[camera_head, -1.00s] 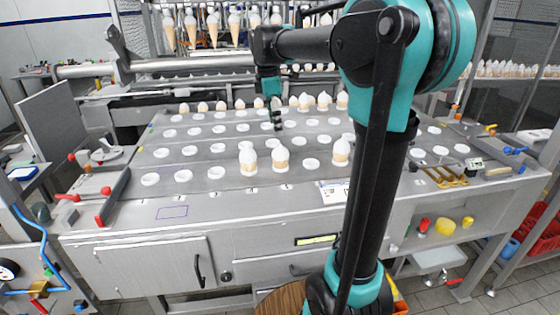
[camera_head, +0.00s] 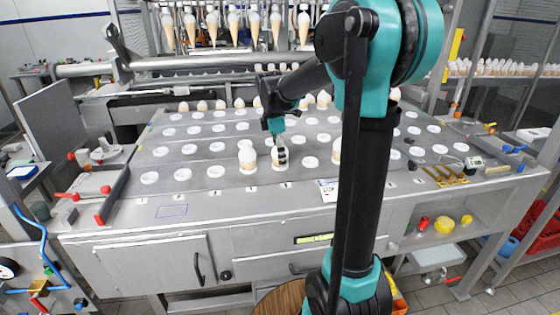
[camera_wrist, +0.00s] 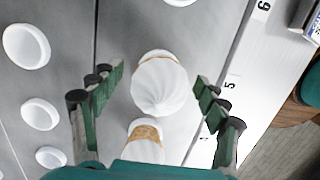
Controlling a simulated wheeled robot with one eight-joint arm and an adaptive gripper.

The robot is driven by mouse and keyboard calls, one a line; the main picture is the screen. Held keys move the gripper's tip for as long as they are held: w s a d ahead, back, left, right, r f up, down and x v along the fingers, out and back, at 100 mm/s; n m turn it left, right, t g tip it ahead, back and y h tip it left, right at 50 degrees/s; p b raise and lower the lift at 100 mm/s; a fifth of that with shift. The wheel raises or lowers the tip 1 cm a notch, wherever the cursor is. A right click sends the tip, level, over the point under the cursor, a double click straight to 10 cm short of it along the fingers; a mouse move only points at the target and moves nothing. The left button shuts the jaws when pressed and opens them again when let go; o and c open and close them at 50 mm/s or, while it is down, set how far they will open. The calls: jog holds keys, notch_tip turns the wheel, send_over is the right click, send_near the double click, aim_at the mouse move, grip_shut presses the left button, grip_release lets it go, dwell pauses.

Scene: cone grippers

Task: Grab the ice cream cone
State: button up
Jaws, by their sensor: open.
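An ice cream cone (camera_wrist: 160,84) with a white swirl top and tan wafer rim stands in the wrist view between the two green fingers of my open gripper (camera_wrist: 155,95). The fingers are apart from it on both sides. A second cone (camera_wrist: 145,142) is partly hidden by my gripper's body. In the head view my gripper (camera_head: 282,150) is over the front row, in front of one cone (camera_head: 278,162) and partly hiding it. Another cone (camera_head: 247,157) stands just left of it, and one more (camera_head: 336,151) shows beside my arm.
The metal table (camera_head: 130,215) has rows of white round holders, such as an empty one (camera_head: 215,171). More cones stand in the back row (camera_head: 220,104). Cones also hang on a rack (camera_head: 254,28) behind. A card (camera_head: 328,188) lies near the front edge.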

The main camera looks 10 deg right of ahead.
jog(key=shift+f, duration=0.1)
jog(key=shift+c, duration=0.3)
jog(key=c, duration=0.9)
